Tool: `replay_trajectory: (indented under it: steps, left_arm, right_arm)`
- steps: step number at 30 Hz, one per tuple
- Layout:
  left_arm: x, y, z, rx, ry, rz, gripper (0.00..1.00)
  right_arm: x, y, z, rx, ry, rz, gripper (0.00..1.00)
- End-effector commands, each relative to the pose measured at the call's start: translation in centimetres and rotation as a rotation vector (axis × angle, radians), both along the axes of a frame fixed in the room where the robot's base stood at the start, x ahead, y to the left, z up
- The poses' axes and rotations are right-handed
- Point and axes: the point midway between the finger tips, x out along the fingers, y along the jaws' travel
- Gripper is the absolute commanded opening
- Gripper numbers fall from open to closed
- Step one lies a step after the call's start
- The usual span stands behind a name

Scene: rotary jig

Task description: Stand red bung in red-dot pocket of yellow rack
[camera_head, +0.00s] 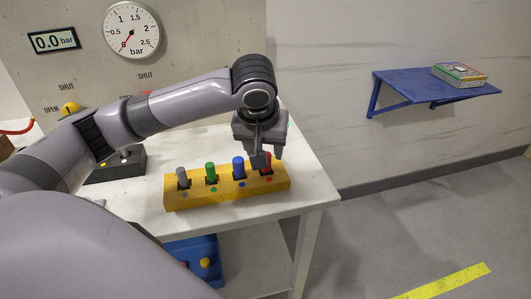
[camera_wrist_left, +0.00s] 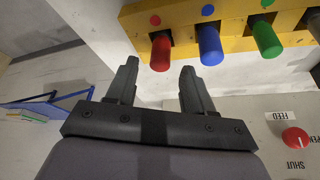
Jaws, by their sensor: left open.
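The yellow rack (camera_head: 228,194) stands on the white table, with a row of coloured bungs in its pockets. The red bung (camera_head: 267,169) is at the rack's right end, partly hidden by my gripper; in the left wrist view the red bung (camera_wrist_left: 160,55) stands in the pocket beside the red dot (camera_wrist_left: 155,20). My left gripper (camera_head: 268,158) is directly over that end, fingers pointing down. In the left wrist view its open fingers (camera_wrist_left: 159,68) lie either side of the red bung; contact cannot be told. My right gripper is not in view.
Blue (camera_head: 238,167), green (camera_head: 211,173) and grey (camera_head: 183,178) bungs stand in the other pockets. A dark box (camera_head: 118,165) sits behind the rack's left end. A blue wall shelf (camera_head: 420,88) is at the right. The table's right end is bare.

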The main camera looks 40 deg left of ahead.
Motion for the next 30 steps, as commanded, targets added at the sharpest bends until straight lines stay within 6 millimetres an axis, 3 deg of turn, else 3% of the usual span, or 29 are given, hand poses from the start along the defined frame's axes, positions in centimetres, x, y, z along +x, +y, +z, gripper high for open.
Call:
replay_trajectory:
  steps: [1,6,12,30]
  left_arm:
    - [-0.3,-0.3,1.4,-0.001,-0.006,-0.002,0.52]
    - [-1.6,-0.8,4.7,-0.001,-0.005,-0.002,0.52]
    - [-2.5,-1.2,7.0,-0.001,-0.004,-0.002,0.52]
    - [-2.8,-1.3,7.5,0.000,-0.001,0.000,0.52]
  right_arm:
    - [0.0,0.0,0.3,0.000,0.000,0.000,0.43]
    - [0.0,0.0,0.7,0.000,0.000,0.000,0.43]
    - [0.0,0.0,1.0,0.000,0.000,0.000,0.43]
    - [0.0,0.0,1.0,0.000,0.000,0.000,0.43]
